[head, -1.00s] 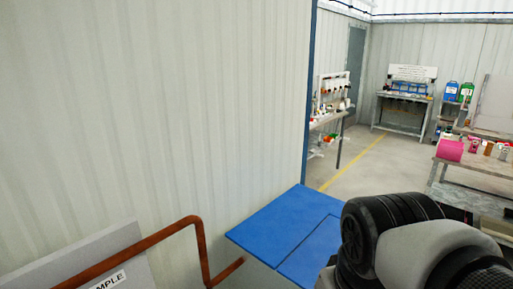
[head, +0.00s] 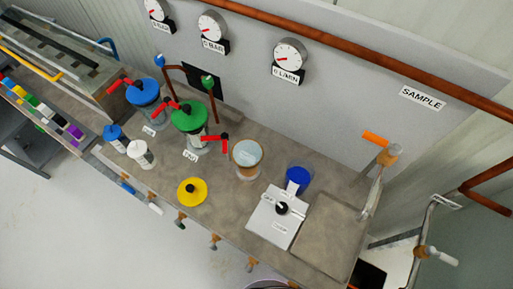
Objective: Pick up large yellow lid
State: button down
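A large yellow lid (head: 192,191) with a dark knob lies on the grey-brown bench top (head: 222,215) in the head view. It is near the bench's front edge, in front of the vessel with the green lid (head: 188,116). Nothing covers the lid. My gripper cannot be made out in the head view.
A blue-lidded vessel (head: 143,92), an open-topped vessel (head: 247,155), a blue cup (head: 299,178) and a white device (head: 276,215) stand on the bench. Two small bottles are left of the lid. Valve handles line the front edge. Gauges hang on the back panel (head: 345,85).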

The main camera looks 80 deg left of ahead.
aim_at(192, 191)
jog(key=u, duration=2.8)
